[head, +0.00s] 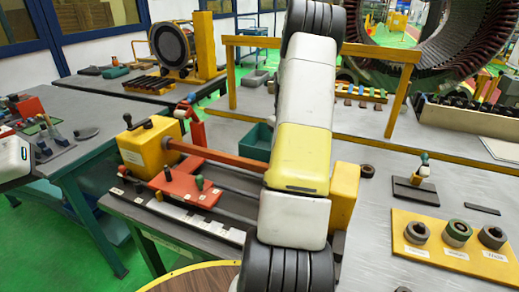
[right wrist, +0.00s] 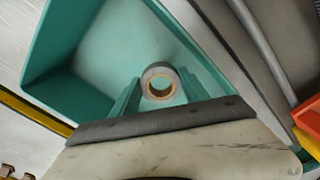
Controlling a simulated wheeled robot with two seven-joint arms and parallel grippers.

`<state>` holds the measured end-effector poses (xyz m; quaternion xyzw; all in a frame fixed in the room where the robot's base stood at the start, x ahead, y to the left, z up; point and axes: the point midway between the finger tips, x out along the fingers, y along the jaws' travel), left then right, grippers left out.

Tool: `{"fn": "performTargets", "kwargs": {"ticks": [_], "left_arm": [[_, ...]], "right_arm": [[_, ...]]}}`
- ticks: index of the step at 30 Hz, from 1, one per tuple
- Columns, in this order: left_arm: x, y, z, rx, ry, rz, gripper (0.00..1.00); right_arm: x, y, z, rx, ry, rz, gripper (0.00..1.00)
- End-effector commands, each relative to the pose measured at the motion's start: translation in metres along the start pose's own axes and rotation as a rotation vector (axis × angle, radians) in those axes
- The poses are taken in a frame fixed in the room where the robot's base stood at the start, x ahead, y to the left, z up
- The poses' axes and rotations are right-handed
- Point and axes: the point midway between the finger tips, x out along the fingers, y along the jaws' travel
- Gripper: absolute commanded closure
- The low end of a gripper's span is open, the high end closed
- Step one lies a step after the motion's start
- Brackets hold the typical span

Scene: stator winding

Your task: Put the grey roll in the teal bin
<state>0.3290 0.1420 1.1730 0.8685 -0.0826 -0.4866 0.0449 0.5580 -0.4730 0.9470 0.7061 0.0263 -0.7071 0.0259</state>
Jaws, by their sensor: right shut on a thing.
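The grey roll (right wrist: 150,73), a short ring with a tan core, sits between the two fingers of my right gripper (right wrist: 159,88), which is shut on it. In the right wrist view the roll is seen against the inside of the teal bin (right wrist: 52,62); its height above the bin floor is unclear. In the head view the teal bin (head: 256,141) stands at the middle, partly behind my right arm, which hides the right gripper and held roll. My left gripper (head: 12,158) shows only as a white housing at the left edge; its finger opening is unclear.
A yellow board (head: 440,258) with several rolls lies at the right. An orange bar fixture (head: 230,158) stands left of my right arm. A yellow frame (head: 322,44) stands behind the bin.

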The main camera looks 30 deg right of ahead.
Motion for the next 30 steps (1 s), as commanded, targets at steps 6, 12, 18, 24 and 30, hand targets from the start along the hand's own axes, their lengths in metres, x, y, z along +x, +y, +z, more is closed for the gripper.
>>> {"fn": "performTargets", "kwargs": {"ticks": [6, 12, 18, 24, 30], "left_arm": [[0.0, 0.0, 0.0, 0.0, 0.0, 0.0, 1.0], [0.0, 0.0, 0.0, 0.0, 0.0, 0.0, 1.0], [0.0, 0.0, 0.0, 0.0, 0.0, 0.0, 1.0], [0.0, 0.0, 0.0, 0.0, 0.0, 0.0, 1.0], [0.0, 0.0, 0.0, 0.0, 0.0, 0.0, 1.0]], "right_arm": [[0.018, 0.0, 0.0, 0.0, 0.0, 0.0, 0.88], [0.045, -0.001, 0.0, 0.0, -0.001, -0.001, 0.88], [0.047, 0.0, -0.001, 0.0, 0.002, 0.001, 0.88], [0.05, 0.0, -0.001, 0.0, 0.002, 0.001, 0.43], [0.049, 0.0, -0.001, 0.0, 0.001, 0.001, 0.25]]}}
